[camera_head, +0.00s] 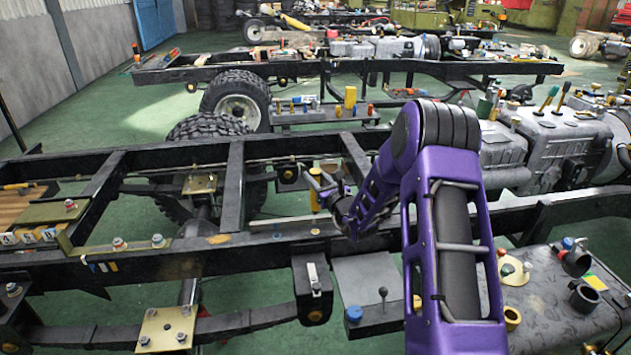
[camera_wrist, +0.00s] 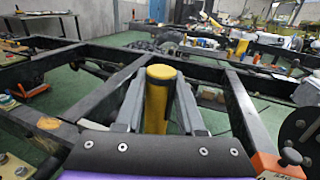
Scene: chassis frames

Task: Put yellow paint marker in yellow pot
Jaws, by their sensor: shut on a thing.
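My gripper (camera_head: 318,186) is shut on a yellow cylinder, the yellow paint marker (camera_head: 315,202), at the middle of the head view. In the wrist view the marker (camera_wrist: 157,105) stands upright between the two grey fingers, its rounded top up. The marker is held above the green floor by the near black chassis frame; I cannot tell the exact gap to the rails. A small open yellow pot (camera_head: 512,318) is on the grey tank top at lower right, partly beside my purple arm. The gripper is well to the left of it and farther back.
The grey tank (camera_head: 545,315) also carries dark open pots (camera_head: 584,297) and a blue-capped item (camera_head: 568,243). A black rail (camera_head: 400,235) runs between gripper and tank. A lever with a dark knob (camera_head: 382,292) stands on a plate in front.

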